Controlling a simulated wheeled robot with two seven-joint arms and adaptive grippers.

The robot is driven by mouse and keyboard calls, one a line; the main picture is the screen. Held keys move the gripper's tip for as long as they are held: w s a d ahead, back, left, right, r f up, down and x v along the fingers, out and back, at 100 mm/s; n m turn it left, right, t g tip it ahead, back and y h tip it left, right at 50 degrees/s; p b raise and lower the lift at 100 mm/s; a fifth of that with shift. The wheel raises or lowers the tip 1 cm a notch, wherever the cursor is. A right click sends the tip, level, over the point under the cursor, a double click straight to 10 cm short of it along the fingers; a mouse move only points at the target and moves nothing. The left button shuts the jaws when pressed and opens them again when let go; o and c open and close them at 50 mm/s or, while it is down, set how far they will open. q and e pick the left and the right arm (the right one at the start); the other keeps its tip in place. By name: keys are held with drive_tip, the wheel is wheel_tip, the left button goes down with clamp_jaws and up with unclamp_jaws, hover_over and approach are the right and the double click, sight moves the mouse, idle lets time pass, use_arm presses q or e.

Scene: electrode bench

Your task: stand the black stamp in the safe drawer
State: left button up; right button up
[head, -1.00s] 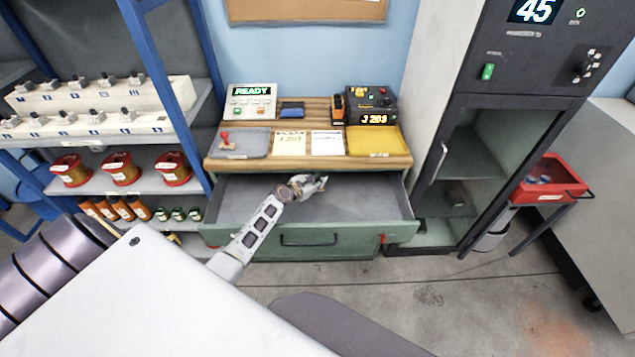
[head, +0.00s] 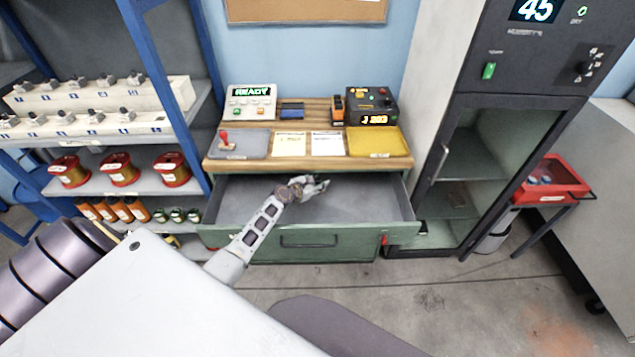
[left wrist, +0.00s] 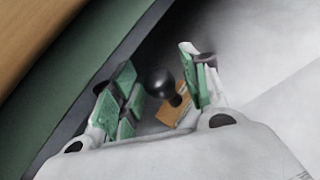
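The drawer (head: 352,203) under the wooden bench is pulled out, with a grey floor and green front. My left gripper (head: 318,186) is over the drawer's inside, near its middle. In the left wrist view my left gripper (left wrist: 162,92) has its green-padded fingers spread apart. The black stamp (left wrist: 160,82) shows between them, with a round black knob and an orange-brown base; neither finger clearly presses on it. I cannot tell for sure whether it stands fully upright. In the head view the stamp is not clearly visible by the gripper. My right gripper is not in view.
On the bench top are a grey mat (head: 258,146) with a red stamp (head: 224,140), two paper sheets, a yellow mat (head: 388,141) and control boxes. A shelf (head: 130,182) stands left, a dark cabinet (head: 440,170) right. The drawer's right half is clear.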

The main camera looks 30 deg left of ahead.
sight(316, 182)
use_arm(q)
drive_tip(key=shift+s+r, duration=0.1)
idle(0.3)
drive_tip(key=shift+p+v, duration=0.6)
drive_tip(key=shift+v, duration=0.95)
drive_tip(key=shift+p+v, duration=0.3)
drive_tip(key=shift+v, duration=1.15)
drive_tip(key=shift+p+v, duration=0.35)
drive_tip(key=shift+v, duration=2.55)
